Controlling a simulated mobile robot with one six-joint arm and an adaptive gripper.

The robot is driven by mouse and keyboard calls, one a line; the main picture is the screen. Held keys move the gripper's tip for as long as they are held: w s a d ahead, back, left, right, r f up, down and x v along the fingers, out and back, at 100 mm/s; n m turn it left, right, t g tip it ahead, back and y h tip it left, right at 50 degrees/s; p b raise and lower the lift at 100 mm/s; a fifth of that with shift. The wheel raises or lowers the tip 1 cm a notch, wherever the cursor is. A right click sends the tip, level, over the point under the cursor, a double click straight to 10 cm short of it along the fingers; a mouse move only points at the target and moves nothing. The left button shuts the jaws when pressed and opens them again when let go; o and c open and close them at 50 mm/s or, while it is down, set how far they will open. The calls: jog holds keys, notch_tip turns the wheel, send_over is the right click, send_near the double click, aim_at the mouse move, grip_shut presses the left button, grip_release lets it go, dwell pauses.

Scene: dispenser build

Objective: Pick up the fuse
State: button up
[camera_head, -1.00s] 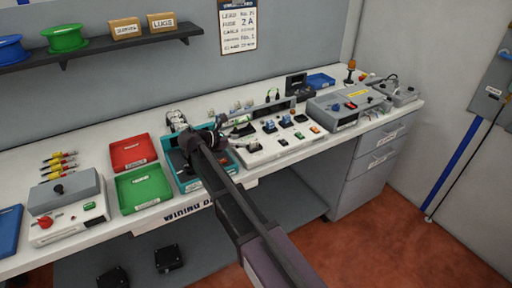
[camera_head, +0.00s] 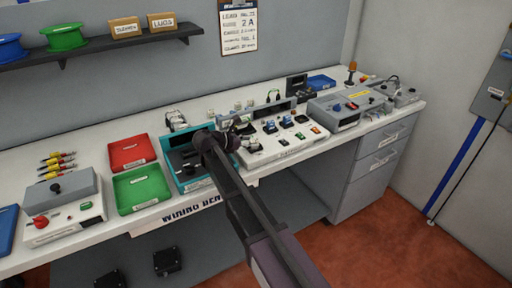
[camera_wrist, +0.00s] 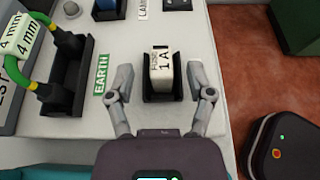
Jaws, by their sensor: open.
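A white fuse (camera_wrist: 161,72) marked "FUSE 1 A" sits upright in a small black holder (camera_wrist: 176,92) in the wrist view. My gripper (camera_wrist: 161,80) is open, with one finger on the left of the holder and one on the right. Gaps show between the fingers and the fuse. In the head view, my gripper (camera_head: 238,134) is over the left end of the pale panel (camera_head: 262,154). I cannot make out the fuse there, behind my arm.
A green cable labelled "4 mm" (camera_wrist: 22,68) stands in a black holder left of the fuse. An "EARTH" label (camera_wrist: 101,74) lies between. A teal tray (camera_head: 192,184) and green tray (camera_head: 145,188) are left of my arm. A wall sheet (camera_head: 238,27) lists a 2 A fuse.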

dwell(0.5)
grip_shut()
jog(key=shift+r, duration=0.15)
notch_tip(320, 180, up, 3)
jog(key=p, duration=0.3)
jog(key=shift+f, duration=0.2)
jog(key=s+d+r+p, duration=0.2)
jog(key=s+d, duration=0.6)
jog(key=s, duration=0.6)
